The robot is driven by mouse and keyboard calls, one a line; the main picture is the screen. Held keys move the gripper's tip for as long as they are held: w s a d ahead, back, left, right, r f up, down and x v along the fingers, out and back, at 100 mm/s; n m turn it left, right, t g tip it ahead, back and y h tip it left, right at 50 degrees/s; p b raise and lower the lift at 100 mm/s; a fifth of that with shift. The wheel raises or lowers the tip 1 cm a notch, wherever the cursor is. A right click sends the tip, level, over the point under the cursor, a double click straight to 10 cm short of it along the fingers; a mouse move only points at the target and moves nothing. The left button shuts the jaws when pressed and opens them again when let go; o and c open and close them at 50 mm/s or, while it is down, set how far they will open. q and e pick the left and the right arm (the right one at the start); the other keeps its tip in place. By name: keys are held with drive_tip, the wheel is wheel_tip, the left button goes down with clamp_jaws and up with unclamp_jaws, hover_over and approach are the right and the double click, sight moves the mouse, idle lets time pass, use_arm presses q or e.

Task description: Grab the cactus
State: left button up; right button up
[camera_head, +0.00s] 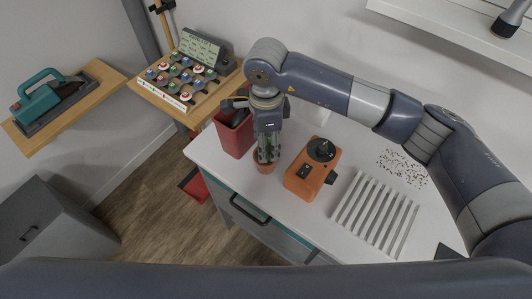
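The cactus (263,153) is a small green plant in a terracotta pot (264,167) near the left edge of the white table. My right arm comes in from the right and reaches down over it. My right gripper (267,150) points down at the cactus, its fingers around the green part just above the pot. The gripper hides much of the plant, and I cannot tell whether the fingers are closed on it. My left gripper is not in view.
A red bin (233,137) stands close left of the cactus. An orange device (312,171) with a black knob stands close right. A white slatted rack (374,214) and scattered dark grains (403,168) lie farther right. A button panel (183,78) sits behind left.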

drive_tip(key=shift+f, duration=0.1)
drive_tip(key=shift+c, duration=0.6)
clamp_jaws()
